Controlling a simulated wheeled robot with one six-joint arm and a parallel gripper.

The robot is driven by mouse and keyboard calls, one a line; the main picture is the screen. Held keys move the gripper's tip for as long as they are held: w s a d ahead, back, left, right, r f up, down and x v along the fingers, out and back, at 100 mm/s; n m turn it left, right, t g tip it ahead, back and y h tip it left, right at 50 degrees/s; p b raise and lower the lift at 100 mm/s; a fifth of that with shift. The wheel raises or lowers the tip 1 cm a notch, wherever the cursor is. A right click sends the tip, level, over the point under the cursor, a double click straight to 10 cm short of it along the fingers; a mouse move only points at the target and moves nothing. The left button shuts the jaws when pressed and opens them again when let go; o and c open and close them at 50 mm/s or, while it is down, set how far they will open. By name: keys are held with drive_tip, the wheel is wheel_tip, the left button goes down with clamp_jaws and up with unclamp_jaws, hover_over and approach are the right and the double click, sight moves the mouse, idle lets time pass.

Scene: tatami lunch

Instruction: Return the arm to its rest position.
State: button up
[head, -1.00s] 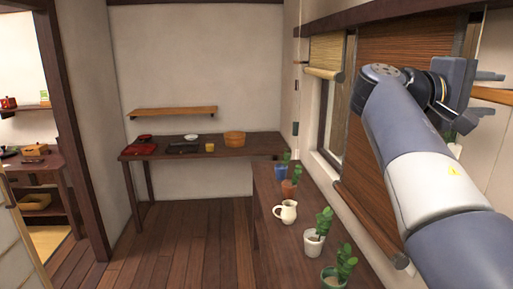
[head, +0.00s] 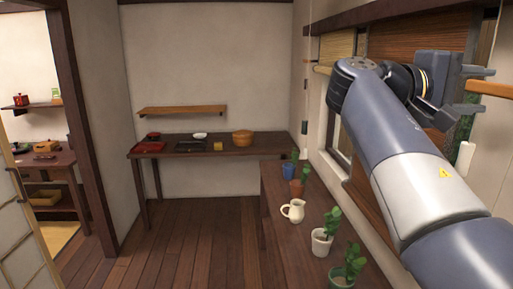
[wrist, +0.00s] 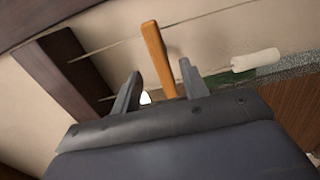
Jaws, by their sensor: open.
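My arm reaches up along the right side of the head view, beside the windows. My gripper (head: 482,90) is at its end in the upper right, pointing right toward the wall. In the wrist view its two fingers (wrist: 156,92) stand apart with nothing held between them. An orange-brown wooden bar (wrist: 157,58) shows beyond and between the fingers in the wrist view. I cannot tell how far the bar is from the fingertips.
A long side table (head: 285,232) below the windows carries a cream pitcher (head: 293,211) and several potted plants. A back table (head: 215,150) holds a red tray (head: 149,147) and a round wooden tub (head: 243,141). A wall shelf (head: 182,111) is empty. The wooden floor (head: 190,240) is clear.

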sight(501, 87)
drive_tip(key=d, duration=0.4)
drive_tip(key=d+p, duration=0.1)
drive_tip(key=d, duration=0.1)
drive_tip(key=shift+w+d, duration=0.25)
drive_tip(key=shift+d, duration=0.15)
drive_tip(key=shift+r+n+p, duration=0.3)
drive_tip(key=shift+n+p, duration=0.2)
drive_tip(key=shift+p, duration=0.2)
drive_tip(key=shift+a+r+n+p, duration=0.1)
drive_tip(key=shift+a+n+p, duration=0.05)
drive_tip(key=shift+n+p, duration=0.75)
drive_tip(key=shift+w+n+p, duration=0.1)
drive_tip(key=shift+n+p, duration=0.6)
drive_tip(key=shift+n, duration=0.7)
